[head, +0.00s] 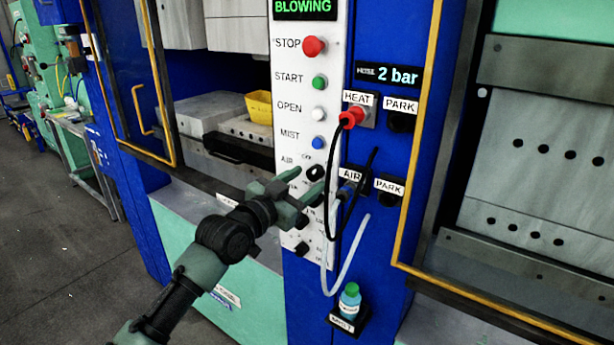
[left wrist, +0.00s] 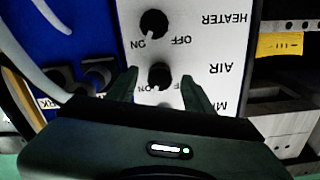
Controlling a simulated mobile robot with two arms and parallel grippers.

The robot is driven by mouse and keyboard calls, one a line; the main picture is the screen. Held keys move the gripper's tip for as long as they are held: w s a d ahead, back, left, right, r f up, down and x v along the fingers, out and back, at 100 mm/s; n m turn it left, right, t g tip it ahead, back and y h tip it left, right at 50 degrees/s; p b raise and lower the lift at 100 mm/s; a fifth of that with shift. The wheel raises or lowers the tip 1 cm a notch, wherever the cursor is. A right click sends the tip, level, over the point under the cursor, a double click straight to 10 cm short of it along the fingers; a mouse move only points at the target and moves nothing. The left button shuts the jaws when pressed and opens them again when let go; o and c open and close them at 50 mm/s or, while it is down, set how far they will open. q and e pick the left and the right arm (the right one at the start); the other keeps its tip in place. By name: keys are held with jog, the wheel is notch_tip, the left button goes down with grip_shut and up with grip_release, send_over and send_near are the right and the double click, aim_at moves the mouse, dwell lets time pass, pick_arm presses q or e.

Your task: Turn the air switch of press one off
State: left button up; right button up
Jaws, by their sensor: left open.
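The white control panel (head: 287,110) of the press has a black AIR knob (head: 317,172) below the blue MIST button. The display (head: 303,7) at its top reads BLOWING. In the left wrist view, upside down, the AIR knob (left wrist: 160,75) has its pale mark toward the ON label. My left gripper (head: 305,181) is open in front of the panel. In the left wrist view its fingertips (left wrist: 162,82) stand on either side of the AIR knob; I cannot tell whether they touch it. My right gripper is not in view.
The HEATER knob (left wrist: 153,23) is close to the AIR knob. A black hose hangs from the red plug (head: 351,118) at the HEAT socket, right of the panel. A pale tube and a small bottle (head: 350,299) are below. Yellow-edged door frames (head: 420,110) flank the column.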

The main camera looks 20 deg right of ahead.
pick_arm(q)
jog(key=shift+w+d, duration=0.4)
jog(key=shift+d, duration=0.15)
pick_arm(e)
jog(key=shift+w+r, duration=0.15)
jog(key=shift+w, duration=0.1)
pick_arm(q)
grip_shut()
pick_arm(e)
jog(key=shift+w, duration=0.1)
